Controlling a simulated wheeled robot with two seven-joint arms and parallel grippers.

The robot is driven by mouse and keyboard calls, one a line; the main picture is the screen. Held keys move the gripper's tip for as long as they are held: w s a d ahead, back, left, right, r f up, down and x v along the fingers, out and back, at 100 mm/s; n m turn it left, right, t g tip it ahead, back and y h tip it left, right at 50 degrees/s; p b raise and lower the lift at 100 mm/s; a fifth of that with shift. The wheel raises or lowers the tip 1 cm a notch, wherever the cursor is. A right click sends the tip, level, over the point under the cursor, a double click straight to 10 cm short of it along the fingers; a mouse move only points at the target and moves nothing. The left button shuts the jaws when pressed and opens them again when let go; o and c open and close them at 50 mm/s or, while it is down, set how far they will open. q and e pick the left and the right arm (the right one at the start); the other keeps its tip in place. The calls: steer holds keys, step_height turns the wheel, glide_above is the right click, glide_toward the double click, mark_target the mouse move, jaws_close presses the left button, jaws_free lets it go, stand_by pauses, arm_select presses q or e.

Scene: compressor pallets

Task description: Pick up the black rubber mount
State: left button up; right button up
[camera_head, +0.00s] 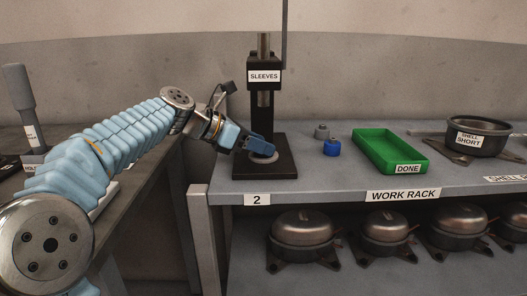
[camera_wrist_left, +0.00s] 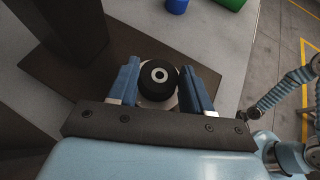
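The black rubber mount (camera_wrist_left: 144,83) shows in the left wrist view as a round black piece with a pale ring and a hole on top. It sits on a pale disc on the dark base of the SLEEVES press (camera_head: 264,76). My left gripper (camera_head: 262,150) is at that base. In the left wrist view its two blue fingers (camera_wrist_left: 160,64) stand open, one on each side of the mount, with hardly any gap. Whether they touch it I cannot tell. The head view hides the mount behind the fingers. My right gripper (camera_wrist_left: 248,117) is small and dark at the right of the wrist view.
The press column stands right behind my left gripper. A blue piece (camera_head: 332,148) and a grey piece (camera_head: 321,131) lie to its right. Several compressors (camera_head: 303,228) stand on the lower shelf.

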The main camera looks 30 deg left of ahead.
arm_select(q)
steer(key=c, duration=0.7)
steer(key=shift+r, duration=0.1)
